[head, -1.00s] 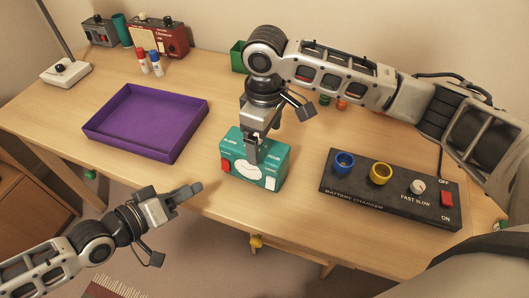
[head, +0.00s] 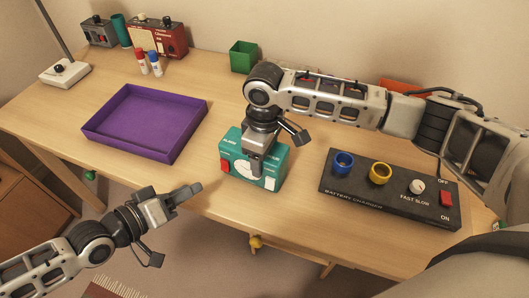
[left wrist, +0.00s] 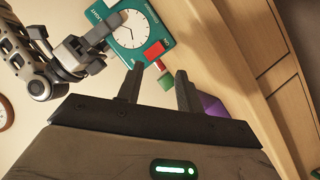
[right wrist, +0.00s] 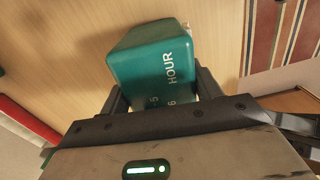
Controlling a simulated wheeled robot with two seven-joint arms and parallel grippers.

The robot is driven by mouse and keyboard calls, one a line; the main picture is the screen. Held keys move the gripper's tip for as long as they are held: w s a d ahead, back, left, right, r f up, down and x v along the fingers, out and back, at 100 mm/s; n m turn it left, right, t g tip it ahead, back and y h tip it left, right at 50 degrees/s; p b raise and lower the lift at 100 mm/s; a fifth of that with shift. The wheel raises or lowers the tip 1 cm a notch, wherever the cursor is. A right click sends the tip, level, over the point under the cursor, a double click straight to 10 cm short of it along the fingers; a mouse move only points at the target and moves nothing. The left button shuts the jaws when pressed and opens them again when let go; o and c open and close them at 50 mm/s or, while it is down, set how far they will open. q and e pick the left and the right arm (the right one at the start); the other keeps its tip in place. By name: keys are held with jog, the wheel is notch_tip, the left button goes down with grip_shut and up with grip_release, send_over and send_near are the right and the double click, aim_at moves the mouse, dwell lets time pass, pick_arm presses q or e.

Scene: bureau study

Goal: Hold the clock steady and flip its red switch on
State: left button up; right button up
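The teal clock (head: 233,176) stands on the desk near its front edge. Its white dial and red switch (head: 225,166) face the front, the switch left of the dial. The clock and switch (left wrist: 153,51) also show in the left wrist view. I cannot tell the switch's position. My right gripper (head: 257,168) points down over the clock. Its fingers are wide apart, one on either side of the clock body (right wrist: 150,55); firm contact is not clear. One finger hides part of the dial. My left gripper (head: 190,193) is open and empty, left of and below the clock, pointing towards it.
A purple tray (head: 98,127) lies left of the clock. A black battery charger (head: 330,187) lies to its right. A green box (head: 243,57), two glue sticks (head: 148,64) and a red device (head: 172,38) stand at the back. Bare desk surrounds the clock.

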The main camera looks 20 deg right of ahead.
pick_arm(q)
jog(key=c, duration=0.4)
jog(key=shift+s+m, duration=0.25)
jog(key=shift+m, duration=0.05)
grip_shut()
jog(key=s+a+m+t+y, duration=0.1)
jog(key=s+m, duration=0.1)
jog(key=m, duration=0.9)
jog(key=s+r+m+t+y, duration=0.1)
jog(key=s+m, duration=0.2)
jog(key=m, duration=0.9)
jog(key=shift+s+a+r+t+y, duration=0.3)
jog(key=shift+s+a+y, duration=0.05)
jog(key=shift+a+y, duration=0.05)
